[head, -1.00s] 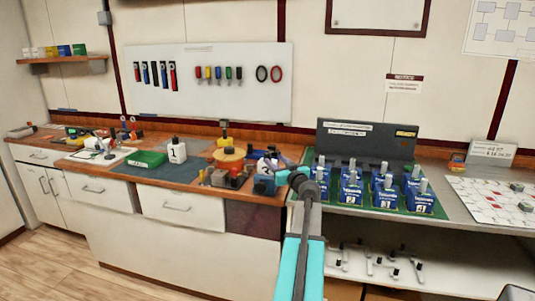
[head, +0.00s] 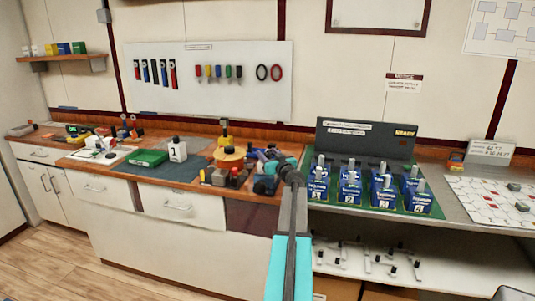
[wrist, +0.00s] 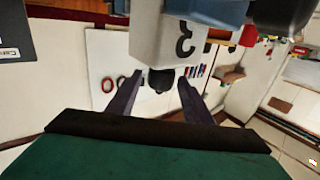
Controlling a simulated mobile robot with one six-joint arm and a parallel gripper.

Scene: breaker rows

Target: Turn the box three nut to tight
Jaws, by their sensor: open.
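In the wrist view, which looks upside down, a white box marked 3 (wrist: 168,30) fills the upper middle. Its dark nut (wrist: 161,80) shows at its end. My gripper (wrist: 159,84) is open, with one finger on each side of the nut; I cannot tell whether either touches it. In the head view my gripper (head: 271,155) is over the right end of the wooden bench and mostly hides box three. The nut cannot be made out there, and its tightness mark is not visible.
A white bottle-like box marked 1 (head: 177,149) stands further left. Several blue numbered boxes (head: 383,195) stand on a green mat at right.

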